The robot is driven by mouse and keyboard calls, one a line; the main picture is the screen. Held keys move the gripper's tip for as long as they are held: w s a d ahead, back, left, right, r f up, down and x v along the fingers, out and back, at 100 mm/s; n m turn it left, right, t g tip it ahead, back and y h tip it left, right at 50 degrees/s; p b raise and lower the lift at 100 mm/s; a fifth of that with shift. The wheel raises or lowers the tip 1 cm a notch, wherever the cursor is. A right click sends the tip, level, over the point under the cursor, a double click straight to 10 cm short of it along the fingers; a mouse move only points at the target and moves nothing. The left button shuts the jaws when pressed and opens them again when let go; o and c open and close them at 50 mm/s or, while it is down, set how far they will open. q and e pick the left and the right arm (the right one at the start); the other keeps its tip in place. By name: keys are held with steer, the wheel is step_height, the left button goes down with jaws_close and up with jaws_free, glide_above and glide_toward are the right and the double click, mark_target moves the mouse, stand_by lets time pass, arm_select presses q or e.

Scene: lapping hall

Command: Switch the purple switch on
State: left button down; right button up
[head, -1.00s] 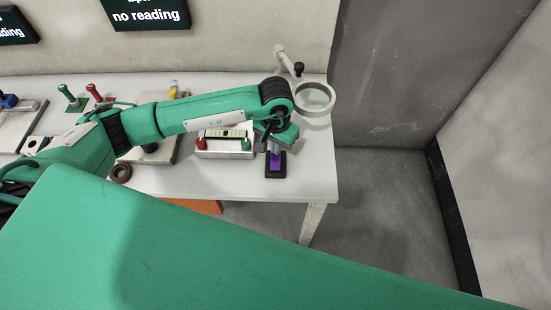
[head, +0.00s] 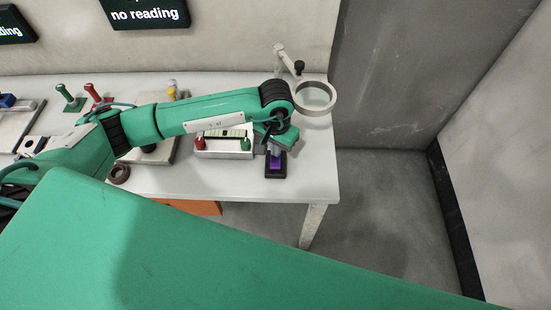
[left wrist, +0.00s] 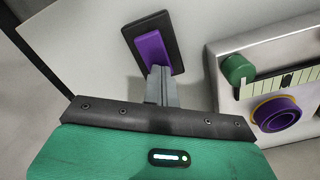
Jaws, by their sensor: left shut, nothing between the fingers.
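The purple switch (head: 276,160) sits in a black base on the table near its right front corner. In the left wrist view the purple rocker (left wrist: 152,50) lies in its black plate (left wrist: 168,40). My left gripper (head: 275,150) is over the far end of the switch in the head view. In the left wrist view its shut fingers (left wrist: 160,72) are at the near end of the purple rocker and hide part of it. Whether they touch it I cannot tell. Nothing is between the fingers. My right gripper is not in view.
A white meter box (head: 224,154) with red and green terminals stands just left of the switch. A ring magnifier (head: 332,98) on a stand is behind it. A brown ring (head: 119,173) lies farther left. The table's right edge is close to the switch.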

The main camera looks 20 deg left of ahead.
arm_select(q)
steer(key=shift+r, duration=0.1)
step_height(320, 180, up, 7)
steer(key=p, duration=0.1)
steer(key=shift+p, duration=0.3)
stand_by(0.3)
stand_by(0.5)
